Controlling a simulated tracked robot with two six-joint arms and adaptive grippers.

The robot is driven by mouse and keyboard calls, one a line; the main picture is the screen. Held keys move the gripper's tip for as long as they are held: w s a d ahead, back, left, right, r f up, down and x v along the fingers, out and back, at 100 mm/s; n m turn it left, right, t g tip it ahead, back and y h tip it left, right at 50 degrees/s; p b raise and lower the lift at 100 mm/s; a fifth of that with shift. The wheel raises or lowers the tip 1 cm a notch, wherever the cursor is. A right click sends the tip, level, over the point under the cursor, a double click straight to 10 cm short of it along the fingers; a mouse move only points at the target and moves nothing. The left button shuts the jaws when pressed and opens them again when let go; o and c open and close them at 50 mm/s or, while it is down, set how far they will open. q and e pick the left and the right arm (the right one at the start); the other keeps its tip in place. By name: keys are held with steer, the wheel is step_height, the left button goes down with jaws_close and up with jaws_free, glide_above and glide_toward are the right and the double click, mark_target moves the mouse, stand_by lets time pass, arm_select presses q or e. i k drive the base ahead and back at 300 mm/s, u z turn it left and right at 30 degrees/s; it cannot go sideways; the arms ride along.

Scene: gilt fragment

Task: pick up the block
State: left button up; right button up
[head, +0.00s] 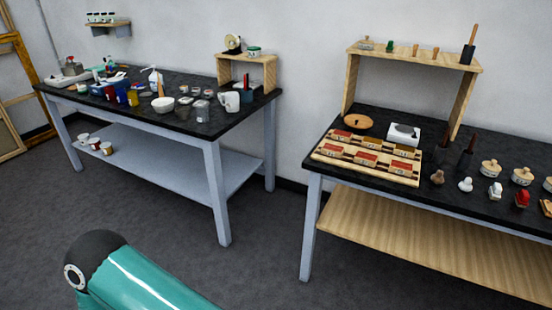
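Several small blocks, some with red tops like this one (365,160) and some with brown tops, sit in a light wooden rack (331,158) on the black top of the right table. I cannot tell which of these is the block. Neither of my grippers is in view. A teal and black part at the bottom left is likely mine, and it shows no fingers.
The right table (325,178) also holds a brown dish (358,122), a wooden shelf (420,57) and several stamps and jars at right. The left table (225,121) is crowded with cups and bottles. Open grey floor (262,255) lies between the tables.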

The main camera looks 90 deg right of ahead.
mark_target(396, 167)
steer(key=u, duration=0.55)
steer(key=i, duration=0.3)
steer(key=z, duration=1.95)
steer(key=i, duration=0.2)
steer(key=z, duration=1.85)
steer(key=k, duration=0.5)
steer(key=z, duration=0.4)
steer(key=i, duration=1.55)
steer(key=u, duration=0.35)
